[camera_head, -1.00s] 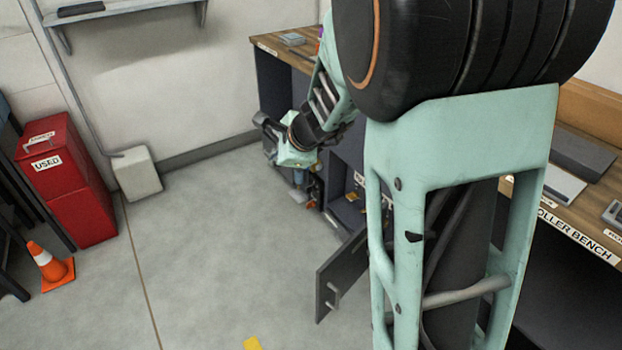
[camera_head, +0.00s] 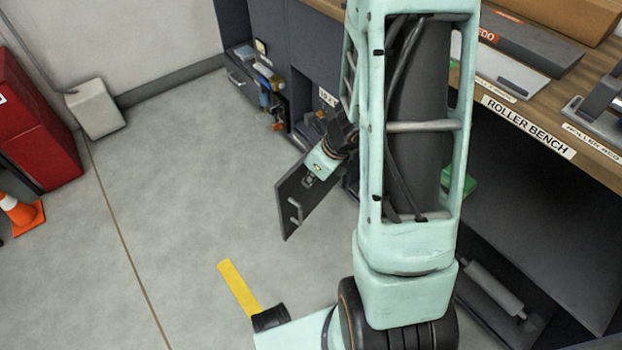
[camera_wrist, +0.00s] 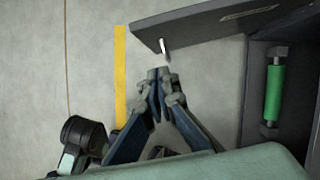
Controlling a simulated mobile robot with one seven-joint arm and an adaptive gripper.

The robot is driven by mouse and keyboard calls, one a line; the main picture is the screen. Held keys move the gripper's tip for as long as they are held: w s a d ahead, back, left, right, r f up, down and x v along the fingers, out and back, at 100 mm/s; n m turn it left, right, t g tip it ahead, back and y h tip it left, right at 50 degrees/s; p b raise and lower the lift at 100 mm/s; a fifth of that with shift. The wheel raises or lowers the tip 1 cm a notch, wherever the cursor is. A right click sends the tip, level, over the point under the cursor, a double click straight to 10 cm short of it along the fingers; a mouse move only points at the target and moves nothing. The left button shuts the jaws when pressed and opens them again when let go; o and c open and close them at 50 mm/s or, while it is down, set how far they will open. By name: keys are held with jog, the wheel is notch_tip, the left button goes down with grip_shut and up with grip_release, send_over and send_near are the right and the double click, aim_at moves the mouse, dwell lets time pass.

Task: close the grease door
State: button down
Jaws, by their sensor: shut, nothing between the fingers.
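The grease door (camera_head: 291,203) is a dark grey panel with a pale bar handle (camera_head: 297,211). It stands swung out from the dark cabinet under the bench. In the wrist view the door (camera_wrist: 205,22) crosses the top, with its handle (camera_wrist: 165,47) just beyond my fingertips. My gripper (camera_wrist: 158,74) is shut and empty there. In the head view my gripper (camera_head: 308,181) overlaps the door's upper part, beside the handle. I cannot tell whether it touches the door. My arm hides part of the cabinet opening.
A green roller (camera_wrist: 273,92) lies in a dark compartment at the wrist view's right. The roller bench (camera_head: 528,127) is at the right. Open shelves with small items (camera_head: 265,88) stand behind the door.

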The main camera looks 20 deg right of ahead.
aim_at(292, 181)
jog(key=shift+w+a+f+b, duration=0.35)
jog(key=shift+w+a+f, duration=0.2)
jog(key=shift+w+f, duration=0.4)
jog(key=shift+w+a+f+b, duration=0.35)
jog(key=shift+w+a+f, duration=0.25)
jog(key=shift+w+f, duration=0.3)
jog(key=shift+w+a+f+b, duration=0.35)
jog(key=shift+w+a+f, duration=0.2)
jog(key=shift+w+f, duration=0.35)
jog(key=shift+f, duration=0.1)
